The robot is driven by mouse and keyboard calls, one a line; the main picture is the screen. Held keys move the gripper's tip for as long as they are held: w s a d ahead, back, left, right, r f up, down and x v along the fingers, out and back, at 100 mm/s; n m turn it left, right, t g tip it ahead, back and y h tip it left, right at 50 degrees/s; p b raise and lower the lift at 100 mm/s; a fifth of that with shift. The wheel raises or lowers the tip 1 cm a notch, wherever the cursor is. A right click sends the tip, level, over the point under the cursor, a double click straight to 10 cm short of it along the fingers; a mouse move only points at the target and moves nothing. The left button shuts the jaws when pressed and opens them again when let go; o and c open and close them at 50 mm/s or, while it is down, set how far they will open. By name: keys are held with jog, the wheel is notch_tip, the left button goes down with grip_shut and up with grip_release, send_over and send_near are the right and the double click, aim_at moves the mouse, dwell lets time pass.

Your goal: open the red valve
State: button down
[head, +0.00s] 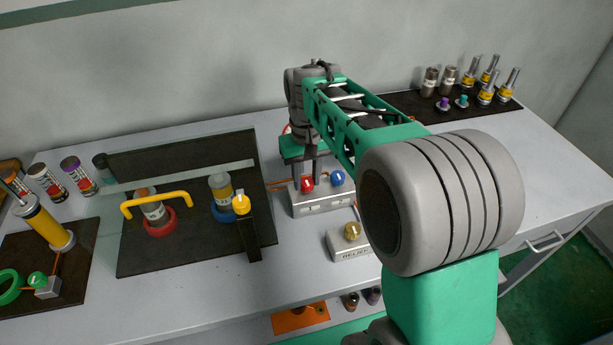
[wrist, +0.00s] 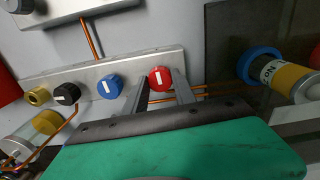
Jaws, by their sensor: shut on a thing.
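The red valve (head: 307,184) is a small round red knob with a white mark on a grey metal block (head: 322,204). It also shows in the wrist view (wrist: 160,78), where the white mark runs roughly up and down the picture. My gripper (head: 307,176) reaches down to the knob from above. In the wrist view my gripper (wrist: 159,88) has one finger on each side of the red knob and is shut on it. The fingers partly cover the knob's sides.
A blue knob (head: 337,178) sits right beside the red one. In the wrist view a black knob (wrist: 67,93) and a brass fitting (wrist: 37,96) follow along the block. A box with a gold knob (head: 352,232) stands in front. A dark board with clamped cylinders (head: 190,245) lies left.

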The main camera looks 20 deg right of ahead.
aim_at(306, 181)
jog(key=n, duration=0.4)
jog(key=shift+r+n+p, duration=0.1)
jog(key=shift+n+p, duration=0.3)
jog(key=n, duration=0.3)
jog(key=shift+n, duration=0.3)
jog(key=n+p, duration=0.1)
jog(key=n, duration=0.2)
jog(key=shift+n, duration=2.3)
jog(key=c, duration=1)
grip_release()
notch_tip(306, 181, up, 8)
jog(key=shift+f, duration=0.15)
